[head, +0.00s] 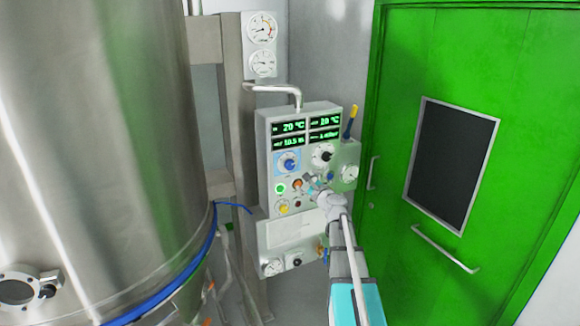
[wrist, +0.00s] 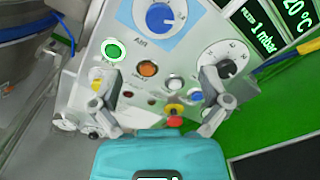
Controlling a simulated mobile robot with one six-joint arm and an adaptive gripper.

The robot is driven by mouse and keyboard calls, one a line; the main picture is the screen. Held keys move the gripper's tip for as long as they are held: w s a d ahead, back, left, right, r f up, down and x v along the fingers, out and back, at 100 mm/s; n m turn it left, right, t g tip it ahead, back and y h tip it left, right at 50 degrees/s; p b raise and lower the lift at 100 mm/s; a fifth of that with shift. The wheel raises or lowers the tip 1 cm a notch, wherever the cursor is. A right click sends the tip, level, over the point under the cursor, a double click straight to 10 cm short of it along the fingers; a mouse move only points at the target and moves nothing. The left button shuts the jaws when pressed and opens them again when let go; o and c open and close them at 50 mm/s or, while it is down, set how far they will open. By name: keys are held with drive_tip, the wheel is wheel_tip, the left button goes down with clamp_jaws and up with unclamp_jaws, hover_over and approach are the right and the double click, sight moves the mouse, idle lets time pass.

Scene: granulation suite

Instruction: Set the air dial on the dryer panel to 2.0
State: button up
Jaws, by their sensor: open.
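The air dial is a blue knob (head: 289,163) on a blue plate at the panel's left. In the wrist view the blue knob (wrist: 160,17) is cut by the top edge, with the label AIR beside its plate; its exact setting cannot be read. My gripper (head: 315,184) is in front of the panel, lower right of the blue knob. In the wrist view my gripper (wrist: 158,90) has its fingers wide apart, with nothing between them.
A black-and-white dial (head: 322,155) is right of the blue one; it shows near my right finger in the wrist view (wrist: 222,66). A lit green button (head: 280,188) and an orange button (wrist: 148,68) are close by. A steel vessel (head: 90,150) stands left, a green door (head: 400,100) right.

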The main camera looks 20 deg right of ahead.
sight(291, 166)
drive_tip(key=w, duration=1.3)
drive_tip(key=shift+w+a, duration=0.25)
drive_tip(key=shift+w, duration=0.05)
drive_tip(key=c, duration=1.1)
drive_tip(key=shift+c, duration=0.2)
drive_tip(key=shift+n, duration=0.4)
drive_tip(key=n, duration=1.1)
